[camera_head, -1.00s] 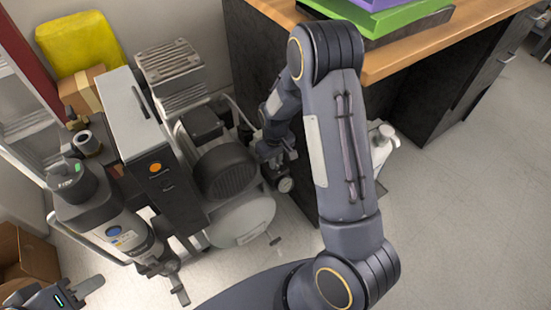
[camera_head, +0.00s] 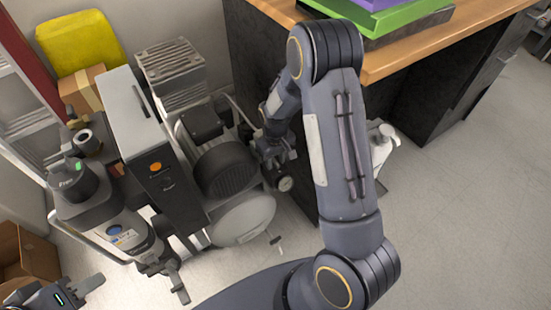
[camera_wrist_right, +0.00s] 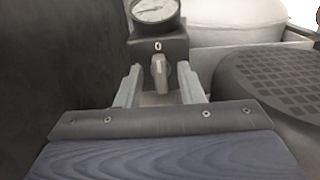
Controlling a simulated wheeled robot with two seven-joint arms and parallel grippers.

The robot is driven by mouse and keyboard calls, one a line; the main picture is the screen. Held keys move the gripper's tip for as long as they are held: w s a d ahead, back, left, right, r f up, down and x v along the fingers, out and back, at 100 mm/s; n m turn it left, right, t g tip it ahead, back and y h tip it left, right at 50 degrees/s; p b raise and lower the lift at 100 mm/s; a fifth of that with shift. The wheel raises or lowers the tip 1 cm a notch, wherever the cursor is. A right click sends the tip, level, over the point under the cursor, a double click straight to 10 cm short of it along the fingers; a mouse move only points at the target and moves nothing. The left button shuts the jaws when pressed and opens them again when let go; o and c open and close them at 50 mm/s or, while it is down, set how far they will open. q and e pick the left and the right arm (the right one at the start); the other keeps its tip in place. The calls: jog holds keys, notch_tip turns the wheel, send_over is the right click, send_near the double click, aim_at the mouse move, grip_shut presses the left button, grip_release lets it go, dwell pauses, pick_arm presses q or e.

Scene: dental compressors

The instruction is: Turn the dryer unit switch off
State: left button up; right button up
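A grey switch knob (camera_wrist_right: 160,73) shows in the right wrist view on a dark box, below a round gauge (camera_wrist_right: 155,10). A white "0" is marked just above it, and the knob stands about upright under that mark. My right gripper (camera_wrist_right: 160,88) is open, with one finger on each side of the knob and gaps visible. In the head view my right gripper (camera_head: 268,148) is beside the compressor, near the gauge (camera_head: 285,184); the knob cannot be made out there. My left gripper (camera_head: 75,292) is at the bottom left corner, partly cut off, away from the machines.
A tall grey-black cabinet with an orange button (camera_head: 155,166) stands beside the black ribbed motor (camera_head: 225,168). A cylindrical unit (camera_head: 120,228) is at the left. A desk (camera_head: 420,48) stands close behind my right arm. The floor (camera_head: 450,230) at the right is clear.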

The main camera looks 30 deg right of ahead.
notch_tip(320, 180, up, 7)
jog(key=shift+f+p, duration=0.1)
jog(key=shift+p, duration=1.1)
jog(key=shift+r, duration=0.5)
jog(key=shift+r, duration=0.2)
notch_tip(320, 180, up, 7)
jog(key=m+t+y, duration=0.1)
send_over(276, 162)
jog(key=s+a, duration=0.1)
jog(key=s, duration=0.2)
jog(key=s+a+r+m+t+y, duration=0.1)
jog(key=s+a+r+t+y, duration=0.1)
jog(key=s+r, duration=0.55)
jog(key=s+a+r+t, duration=0.1)
jog(key=s+a+r, duration=0.1)
jog(key=s, duration=0.4)
jog(key=s+a+r+t, duration=0.2)
jog(key=s+r, duration=0.1)
jog(key=s, duration=0.3)
notch_tip(276, 162, up, 24)
jog(key=p, duration=2.4)
jog(key=shift+s+a+y, duration=0.15)
jog(key=shift+a+y, duration=0.05)
jog(key=shift+y, duration=0.2)
